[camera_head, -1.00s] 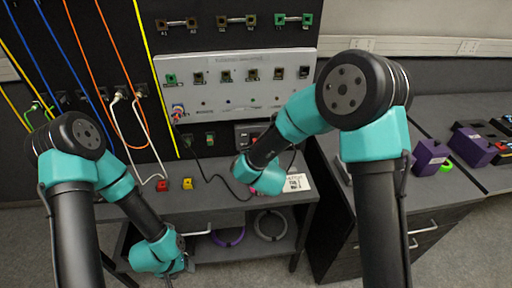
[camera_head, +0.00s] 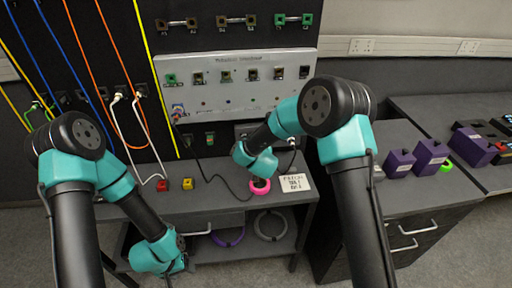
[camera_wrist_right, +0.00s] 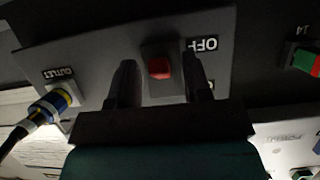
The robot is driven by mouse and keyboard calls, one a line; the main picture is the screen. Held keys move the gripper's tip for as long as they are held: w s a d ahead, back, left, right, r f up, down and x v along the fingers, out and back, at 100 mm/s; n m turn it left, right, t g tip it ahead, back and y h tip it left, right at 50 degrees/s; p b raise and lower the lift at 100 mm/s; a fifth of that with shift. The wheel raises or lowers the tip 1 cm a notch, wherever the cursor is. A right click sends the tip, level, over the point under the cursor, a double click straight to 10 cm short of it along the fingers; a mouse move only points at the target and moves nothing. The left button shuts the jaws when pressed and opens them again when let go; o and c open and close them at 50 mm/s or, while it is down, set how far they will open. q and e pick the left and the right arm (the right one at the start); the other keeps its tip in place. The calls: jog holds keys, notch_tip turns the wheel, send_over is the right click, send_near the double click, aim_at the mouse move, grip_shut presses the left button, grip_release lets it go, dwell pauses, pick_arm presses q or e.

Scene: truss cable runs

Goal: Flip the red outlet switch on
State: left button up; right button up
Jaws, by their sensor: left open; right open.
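The red outlet switch (camera_wrist_right: 159,68) sits in a dark raised housing on a grey outlet plate (camera_wrist_right: 95,52) in the right wrist view. A label reading OFF shows beside it. My right gripper (camera_wrist_right: 161,82) is open, its two dark fingers on either side of the switch housing. I cannot tell whether they touch it. In the head view the outlet box (camera_head: 241,129) is mostly hidden by my right arm, as is the right gripper. My left gripper (camera_head: 172,269) is open and empty, low in front of the bench.
A plug with a blue and yellow collar (camera_wrist_right: 55,101) sits in the OUTLET socket beside the switch. A black cable (camera_head: 215,178) runs along the bench past a pink ring (camera_head: 260,187) and a paper sign (camera_head: 294,183).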

jog(key=shift+c, duration=0.3)
grip_shut()
jog(key=shift+r+g, duration=0.3)
jog(key=shift+g, duration=0.5)
jog(key=shift+r+g, duration=0.3)
jog(key=shift+g, duration=0.5)
jog(key=shift+w+r+g, duration=0.1)
jog(key=shift+r+g, duration=0.2)
jog(key=shift+g, duration=0.65)
jog(key=shift+r+g, duration=0.3)
jog(key=shift+g, duration=0.65)
jog(key=shift+o, duration=0.3)
grip_release()
jog(key=shift+r, duration=0.1)
